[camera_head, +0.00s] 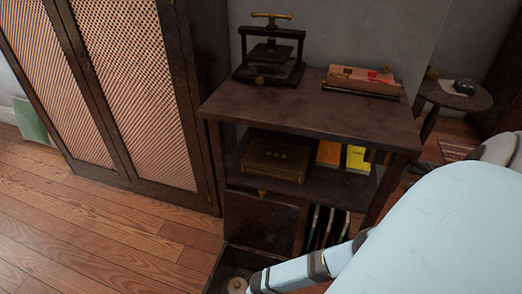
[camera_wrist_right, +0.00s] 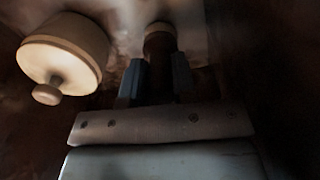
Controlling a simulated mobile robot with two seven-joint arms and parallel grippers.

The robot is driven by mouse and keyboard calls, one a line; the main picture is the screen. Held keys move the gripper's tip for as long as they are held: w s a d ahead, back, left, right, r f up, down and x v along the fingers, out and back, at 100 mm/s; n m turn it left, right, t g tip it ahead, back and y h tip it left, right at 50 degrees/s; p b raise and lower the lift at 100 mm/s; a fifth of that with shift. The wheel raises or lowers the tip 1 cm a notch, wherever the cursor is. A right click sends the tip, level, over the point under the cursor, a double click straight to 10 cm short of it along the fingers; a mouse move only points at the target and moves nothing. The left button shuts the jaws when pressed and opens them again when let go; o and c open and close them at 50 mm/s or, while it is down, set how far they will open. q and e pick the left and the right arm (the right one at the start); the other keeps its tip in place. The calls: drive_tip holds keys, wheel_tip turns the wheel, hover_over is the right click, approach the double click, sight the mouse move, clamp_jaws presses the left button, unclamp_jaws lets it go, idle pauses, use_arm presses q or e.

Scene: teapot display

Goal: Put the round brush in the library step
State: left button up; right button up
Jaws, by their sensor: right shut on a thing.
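My right gripper (camera_wrist_right: 157,80) is shut on a dark, narrow thing with a brown round end (camera_wrist_right: 160,42); it looks like the round brush, held between the two bluish fingers. In the wrist view the gripper seems to be low inside dark walls; I cannot tell whether the held thing touches the surface. My left gripper is not in view.
A cream round thing with a knob (camera_wrist_right: 62,50) is beside the gripper, left in the wrist view. A dark shelf unit (camera_head: 310,105) stands behind the box, bearing a press (camera_head: 270,52) and books. A cabinet (camera_head: 130,90) is left; wooden floor (camera_head: 90,230) is clear.

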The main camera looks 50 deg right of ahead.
drive_tip(key=o, duration=0.9)
drive_tip(key=shift+r+p, duration=0.25)
drive_tip(key=shift+p, duration=0.1)
wheel_tip(320, 180, up, 3)
drive_tip(key=shift+f+p, duration=0.1)
drive_tip(key=shift+p, duration=0.75)
wheel_tip(320, 180, up, 2)
drive_tip(key=shift+r+p, duration=0.1)
drive_tip(key=shift+p, duration=0.55)
wheel_tip(320, 180, up, 6)
drive_tip(key=p, duration=0.3)
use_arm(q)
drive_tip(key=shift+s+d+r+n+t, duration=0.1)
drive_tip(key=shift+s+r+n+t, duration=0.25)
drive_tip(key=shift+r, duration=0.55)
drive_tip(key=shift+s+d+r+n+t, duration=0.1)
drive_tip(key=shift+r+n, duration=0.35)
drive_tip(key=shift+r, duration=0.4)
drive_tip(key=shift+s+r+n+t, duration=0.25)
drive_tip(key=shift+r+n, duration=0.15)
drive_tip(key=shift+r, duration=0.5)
use_arm(e)
drive_tip(key=shift+r, duration=0.35)
